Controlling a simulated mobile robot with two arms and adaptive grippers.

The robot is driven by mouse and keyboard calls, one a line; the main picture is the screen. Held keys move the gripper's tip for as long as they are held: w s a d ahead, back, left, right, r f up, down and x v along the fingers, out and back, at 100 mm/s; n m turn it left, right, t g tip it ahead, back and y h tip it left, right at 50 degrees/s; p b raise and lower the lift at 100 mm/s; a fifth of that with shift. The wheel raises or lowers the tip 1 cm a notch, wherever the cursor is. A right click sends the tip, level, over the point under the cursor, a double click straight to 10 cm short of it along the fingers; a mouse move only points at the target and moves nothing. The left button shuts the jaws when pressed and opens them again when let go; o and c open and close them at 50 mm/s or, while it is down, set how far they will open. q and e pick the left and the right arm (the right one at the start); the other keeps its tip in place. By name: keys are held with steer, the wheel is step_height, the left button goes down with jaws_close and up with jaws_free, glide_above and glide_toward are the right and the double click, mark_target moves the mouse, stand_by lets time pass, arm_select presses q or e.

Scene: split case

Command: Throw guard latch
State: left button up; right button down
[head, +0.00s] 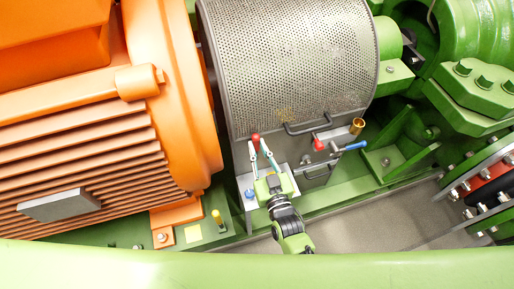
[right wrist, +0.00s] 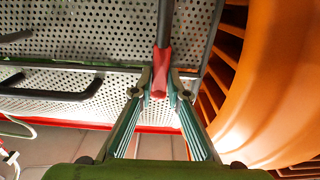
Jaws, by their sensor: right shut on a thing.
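The perforated metal guard (head: 295,55) curves over the middle of the machine in the head view. At its lower left is a lever with a red grip (head: 255,137). In the right wrist view the red grip (right wrist: 161,70) sits at the end of a dark rod. My right gripper (head: 259,152) is shut on this red grip; the two fingertips (right wrist: 160,88) press on it from both sides. I cannot tell for certain whether this lever is the guard latch. My left gripper is not in view.
The orange finned motor (head: 90,130) stands close on the left. To the right of my gripper are a dark bar handle (head: 310,126), a blue-handled lever (head: 350,146) and a brass cylinder (head: 357,126). A green bracket (head: 405,145) stands further right. The grey floor strip (head: 375,218) is clear.

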steer(key=shift+f, duration=0.1)
steer(key=c, duration=2)
jaws_free()
steer(key=shift+o, duration=0.2)
steer(key=shift+a, duration=0.1)
steer(key=v, duration=1.2)
